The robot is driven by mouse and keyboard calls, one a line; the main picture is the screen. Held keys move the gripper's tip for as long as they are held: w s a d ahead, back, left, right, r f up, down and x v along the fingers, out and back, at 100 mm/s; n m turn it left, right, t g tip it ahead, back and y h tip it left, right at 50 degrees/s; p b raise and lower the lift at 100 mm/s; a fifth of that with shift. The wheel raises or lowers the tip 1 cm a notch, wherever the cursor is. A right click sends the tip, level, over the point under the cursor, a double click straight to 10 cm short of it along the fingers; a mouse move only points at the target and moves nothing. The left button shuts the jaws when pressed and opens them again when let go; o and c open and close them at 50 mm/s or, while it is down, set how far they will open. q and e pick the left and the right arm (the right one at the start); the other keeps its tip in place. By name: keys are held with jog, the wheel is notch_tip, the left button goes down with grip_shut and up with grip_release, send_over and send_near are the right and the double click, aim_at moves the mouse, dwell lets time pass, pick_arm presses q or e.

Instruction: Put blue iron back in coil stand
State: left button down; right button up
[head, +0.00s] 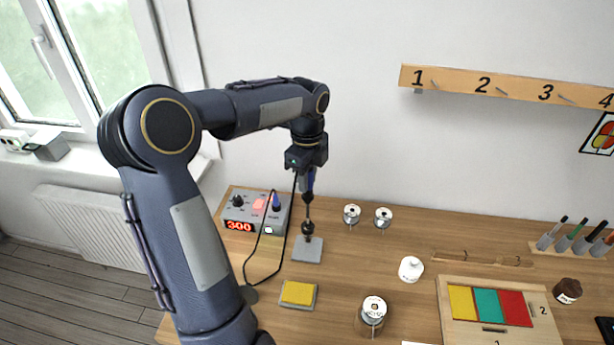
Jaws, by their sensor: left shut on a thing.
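The blue iron (310,180) hangs upright, tip down, in my left gripper (306,170), which is shut on its handle. The coil stand (307,250) is a grey base plate with a dark coil on the wooden table, straight below the iron in the head view. The iron's dark lower part lines up with the top of the coil; I cannot tell whether the tip is inside it or just above or in front. A black cable runs from the iron down in a loop toward the station. My right gripper is not in view.
A soldering station (240,226) showing 300 stands left of the stand. A yellow sponge tray (298,294) lies in front. Solder spools (351,214), a jar (372,312) and a white pot (411,268) stand to the right. A colour-tile board (452,326) lies further right.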

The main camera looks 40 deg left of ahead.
pick_arm(q)
jog(key=shift+f+b, duration=0.35)
jog(key=shift+f, duration=0.3)
dwell(0.9)
jog(key=shift+f+b, duration=0.85)
jog(key=shift+f, duration=0.9)
dwell(0.8)
